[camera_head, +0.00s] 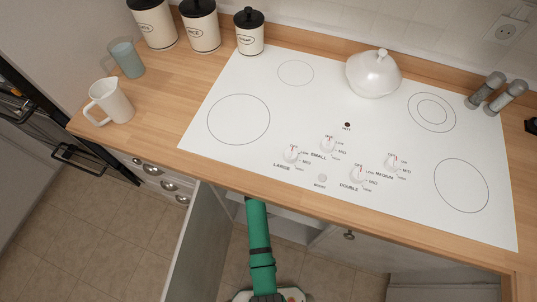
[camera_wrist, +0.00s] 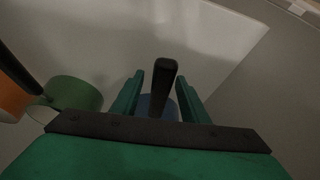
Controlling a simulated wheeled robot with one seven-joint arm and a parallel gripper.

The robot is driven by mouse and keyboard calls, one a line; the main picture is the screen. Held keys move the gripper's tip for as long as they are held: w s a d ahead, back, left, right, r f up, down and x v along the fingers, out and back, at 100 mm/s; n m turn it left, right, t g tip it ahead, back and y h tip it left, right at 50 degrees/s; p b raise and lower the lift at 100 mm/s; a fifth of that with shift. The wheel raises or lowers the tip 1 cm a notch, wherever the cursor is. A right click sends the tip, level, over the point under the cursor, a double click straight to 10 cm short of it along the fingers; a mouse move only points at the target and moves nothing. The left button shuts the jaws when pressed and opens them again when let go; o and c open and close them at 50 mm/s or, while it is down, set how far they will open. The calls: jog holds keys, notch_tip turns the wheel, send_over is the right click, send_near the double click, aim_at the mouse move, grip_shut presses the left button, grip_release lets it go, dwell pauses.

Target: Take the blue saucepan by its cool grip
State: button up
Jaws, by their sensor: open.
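The blue saucepan (camera_wrist: 145,106) shows in the wrist view as a small patch of blue between and behind my fingers. Its dark grip (camera_wrist: 164,82) points up toward the camera. My gripper (camera_wrist: 160,80) is open, with one green finger on each side of the dark grip. I see a gap on both sides, narrower on the right. Most of the pan's body is hidden by my gripper. In the head view my green arm reaches below the counter edge, and the saucepan and gripper are hidden there.
A green pan (camera_wrist: 75,91) and an orange pan (camera_wrist: 9,106) with a dark handle lie left of my gripper. Pale walls (camera_wrist: 225,35) enclose the space. Above are the wooden counter (camera_head: 185,85) and white cooktop (camera_head: 330,105). An open white panel (camera_head: 195,240) stands left of my arm.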

jog(key=shift+x, duration=1.4)
jog(key=shift+w, duration=0.1)
jog(key=shift+c, duration=0.3)
jog(key=shift+w+d, duration=0.1)
grip_shut()
jog(key=shift+r, duration=0.15)
